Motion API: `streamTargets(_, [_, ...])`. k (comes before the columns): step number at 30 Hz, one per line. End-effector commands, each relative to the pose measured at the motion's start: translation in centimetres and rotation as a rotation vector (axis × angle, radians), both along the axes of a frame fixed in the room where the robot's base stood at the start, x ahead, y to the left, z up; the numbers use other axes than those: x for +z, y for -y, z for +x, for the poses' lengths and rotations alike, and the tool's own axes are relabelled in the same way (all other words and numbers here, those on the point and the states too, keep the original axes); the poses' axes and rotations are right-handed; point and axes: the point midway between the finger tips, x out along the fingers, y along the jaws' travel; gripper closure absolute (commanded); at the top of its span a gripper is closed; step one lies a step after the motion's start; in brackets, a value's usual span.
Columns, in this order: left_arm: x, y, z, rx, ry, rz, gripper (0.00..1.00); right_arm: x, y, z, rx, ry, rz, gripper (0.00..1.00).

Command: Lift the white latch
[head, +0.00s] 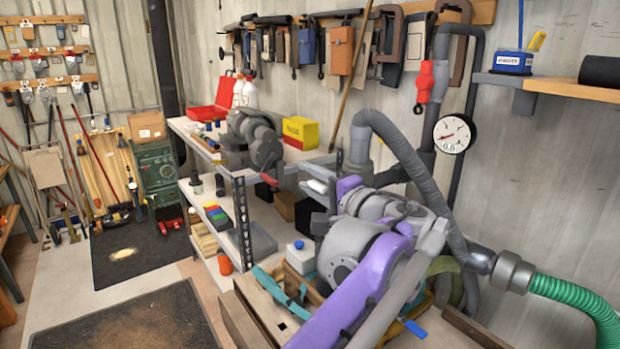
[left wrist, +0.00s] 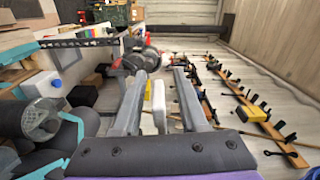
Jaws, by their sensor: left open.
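A small white piece (head: 317,186), which looks like the white latch, shows beside the workbench near my left gripper (head: 311,182). In the left wrist view the white piece (left wrist: 158,106) stands between the two grey fingers of my left gripper (left wrist: 160,80). The fingers are apart, with a gap on each side of the white piece. I cannot tell how deep it lies between them. What it is fixed to is hidden. My purple and grey left arm covers much of the lower middle of the head view. My right gripper is not in view.
A bench (head: 292,152) holds a grey machine (head: 255,140), a yellow box (head: 300,132) and a red toolbox (head: 219,101). Tools hang on the wall behind. A white container with a blue cap (head: 301,258) stands low beside my arm. Dark mats (head: 130,313) lie on open floor at left.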

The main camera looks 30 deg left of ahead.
Motion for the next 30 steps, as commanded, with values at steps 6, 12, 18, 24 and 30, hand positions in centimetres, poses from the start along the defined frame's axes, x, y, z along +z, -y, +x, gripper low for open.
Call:
streamTargets(6, [0.0,0.0,0.0,0.000,0.000,0.000,0.65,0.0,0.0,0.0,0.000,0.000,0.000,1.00])
streamTargets(12, [0.0,0.0,0.0,0.000,0.000,0.000,1.00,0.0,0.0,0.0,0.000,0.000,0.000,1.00])
streamTargets(18, [0.0,0.0,0.0,0.000,0.000,0.000,1.00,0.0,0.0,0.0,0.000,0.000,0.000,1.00])
streamTargets(24, [0.5,0.0,0.0,0.000,-0.044,0.018,1.00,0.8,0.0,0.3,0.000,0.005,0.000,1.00])
streamTargets(30, [1.3,0.0,0.0,0.001,-0.177,0.073,1.00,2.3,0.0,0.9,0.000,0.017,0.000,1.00])
